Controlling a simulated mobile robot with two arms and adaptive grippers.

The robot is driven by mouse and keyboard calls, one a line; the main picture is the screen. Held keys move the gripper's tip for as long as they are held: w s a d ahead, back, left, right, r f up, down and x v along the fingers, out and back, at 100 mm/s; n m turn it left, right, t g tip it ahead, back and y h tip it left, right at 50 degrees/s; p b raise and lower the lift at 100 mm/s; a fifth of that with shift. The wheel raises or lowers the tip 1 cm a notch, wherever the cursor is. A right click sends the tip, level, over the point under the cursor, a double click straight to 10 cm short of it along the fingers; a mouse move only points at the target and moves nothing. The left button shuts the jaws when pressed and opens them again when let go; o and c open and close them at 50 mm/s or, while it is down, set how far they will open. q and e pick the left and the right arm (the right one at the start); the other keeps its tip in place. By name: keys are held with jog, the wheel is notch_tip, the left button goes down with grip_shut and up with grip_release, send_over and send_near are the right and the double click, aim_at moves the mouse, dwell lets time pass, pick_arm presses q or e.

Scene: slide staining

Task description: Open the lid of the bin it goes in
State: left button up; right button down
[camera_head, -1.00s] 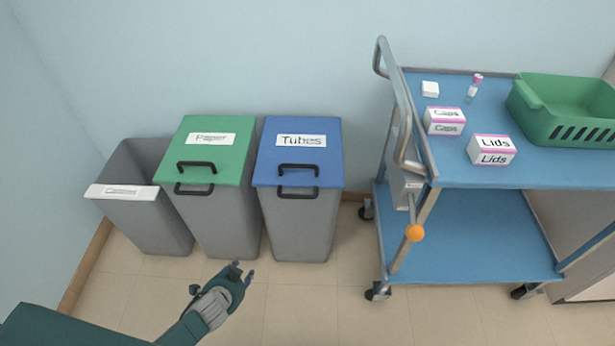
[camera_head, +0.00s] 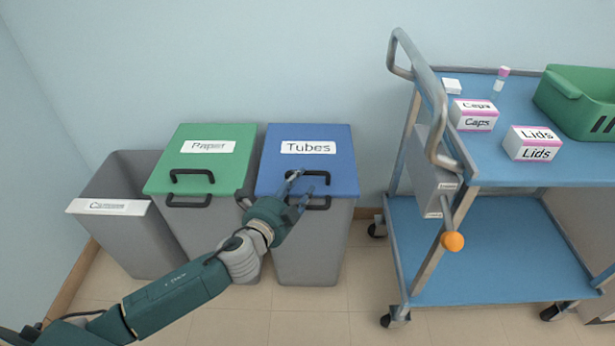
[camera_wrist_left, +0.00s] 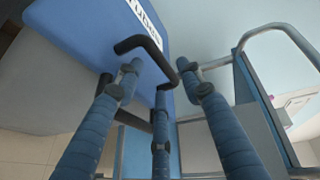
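The blue-lidded bin labelled Tubes (camera_head: 306,250) stands against the wall, its blue lid (camera_head: 275,172) shut. One black handle is on the lid and another just below at the front. My left gripper (camera_head: 301,184) is at these handles, its fingers spread open. In the left wrist view the fingers (camera_wrist_left: 160,80) are around or beside a black handle (camera_wrist_left: 136,43); I cannot tell if they touch it. The green-lidded bin labelled Paper (camera_head: 219,165) is also shut. A grey bin (camera_head: 140,235) at the left is open on top. My right gripper is not in view.
A blue trolley (camera_head: 490,245) stands to the right, with a rail and an orange ball (camera_head: 452,241). On it are a capped tube (camera_head: 499,82), a Caps box (camera_head: 473,115), a Lids box (camera_head: 533,144) and a green basket (camera_head: 570,105). Floor in front is clear.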

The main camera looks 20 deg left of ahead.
aim_at(307, 175)
pick_arm(q)
jog(key=x, duration=0.5)
jog(key=shift+w+b, duration=0.3)
jog(key=shift+b, duration=0.1)
grip_shut()
